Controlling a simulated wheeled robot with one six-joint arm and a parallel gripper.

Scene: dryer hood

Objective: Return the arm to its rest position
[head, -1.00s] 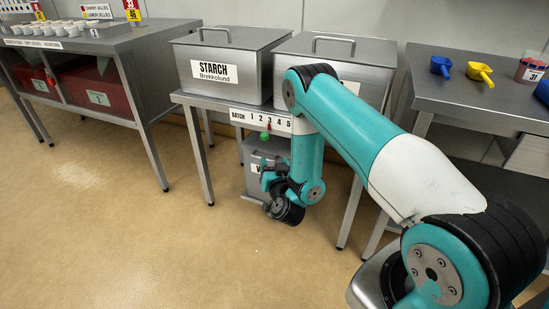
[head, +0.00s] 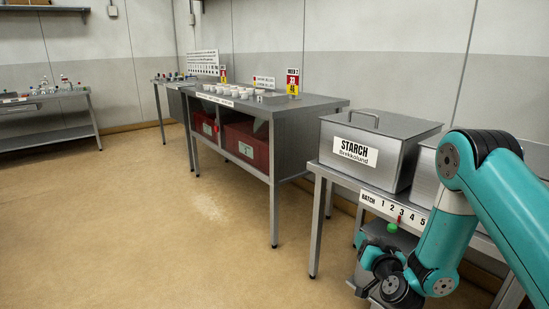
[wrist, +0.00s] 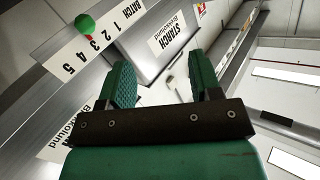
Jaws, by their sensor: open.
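My gripper (head: 378,262) hangs low at the right in the head view, in front of the bench with the batch strip (head: 394,208). In the wrist view my gripper (wrist: 165,82) has its two green fingers apart with nothing between them. My teal arm folds down to it from the right edge of the head view. The green ball-shaped knob (head: 392,228) on the red batch marker shows just above the gripper, and also at the upper left of the wrist view (wrist: 85,24). I cannot tell the exact gap between gripper and knob.
The steel STARCH bin (head: 372,152) stands closed on the bench, with a second bin beside it. To the left, a steel table (head: 322,103) holds several white cups, with red crates (head: 246,144) below. The tan floor (head: 150,220) at left is clear.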

